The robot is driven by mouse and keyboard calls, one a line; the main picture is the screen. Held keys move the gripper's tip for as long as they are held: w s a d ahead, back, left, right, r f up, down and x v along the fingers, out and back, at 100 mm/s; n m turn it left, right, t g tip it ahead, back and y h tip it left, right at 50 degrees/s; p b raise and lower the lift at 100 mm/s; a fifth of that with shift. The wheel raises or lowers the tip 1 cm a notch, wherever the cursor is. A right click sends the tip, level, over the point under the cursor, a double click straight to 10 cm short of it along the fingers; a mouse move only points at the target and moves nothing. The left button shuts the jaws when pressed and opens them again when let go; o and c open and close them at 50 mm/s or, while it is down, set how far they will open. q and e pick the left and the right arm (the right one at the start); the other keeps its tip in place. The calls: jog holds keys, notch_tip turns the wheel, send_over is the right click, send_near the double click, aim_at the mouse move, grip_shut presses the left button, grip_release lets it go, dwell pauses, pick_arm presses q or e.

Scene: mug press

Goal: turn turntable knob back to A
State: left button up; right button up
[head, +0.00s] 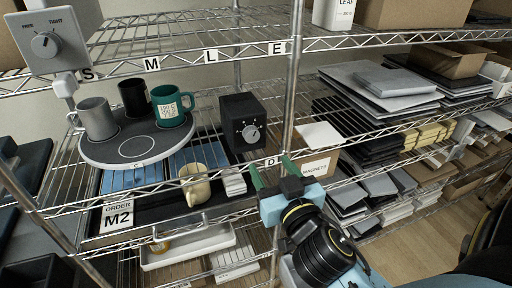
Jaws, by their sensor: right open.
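A black box (239,112) stands on the wire shelf, with a silver turntable knob (250,133) on its front face. Small letters ring the knob; I cannot read which one it points at. To its left is the round grey turntable (136,148), carrying a grey mug (97,119), a black mug (133,98) and a teal mug (170,106) with a paper label. My right gripper (271,173) has green fingers, spread apart and empty, below and slightly right of the knob, near the shelf's front edge. It does not touch the knob. My left gripper is not in view.
A grey FREE/TIGHT dial box (48,45) is at the upper left. A cream mug (194,184) and a white stack (232,182) sit on the lower black tray. A shelf post (291,85) rises just right of the black box. Stacked boxes fill the right shelves.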

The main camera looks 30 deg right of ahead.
aim_at(253, 138)
jog(key=x, duration=1)
jog(key=shift+a, duration=0.1)
jog(key=c, duration=1)
jog(key=shift+p, duration=0.3)
